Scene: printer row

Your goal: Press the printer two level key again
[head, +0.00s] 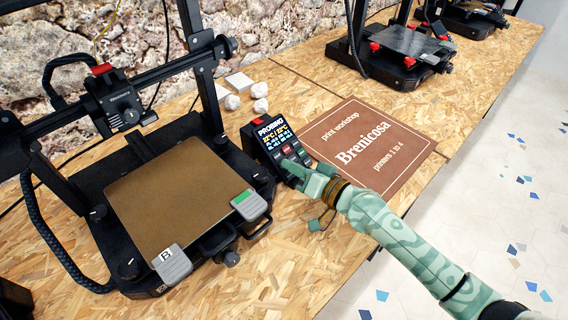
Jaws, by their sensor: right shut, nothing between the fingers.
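The near printer's black control box (249,143) stands on the bench to the right of its bed. Its lit screen (271,131) reads "PROBING" with 22°C figures below. Under the screen is a panel of small keys, one of them red (286,149). My right gripper (289,165) is shut and empty, its fingertips at the lower part of this key panel. The fingers cover some of the keys, so I cannot tell which key they touch or whether it is pressed. My left gripper is out of view.
The near printer's brown bed (165,198) carries a grey clip marked B (171,262) and a green-and-grey clip (249,204). A brown "Brenicosa" mat (405,165) lies right of the control box. White lumps (260,106) lie behind it. Other printers (401,50) stand farther back.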

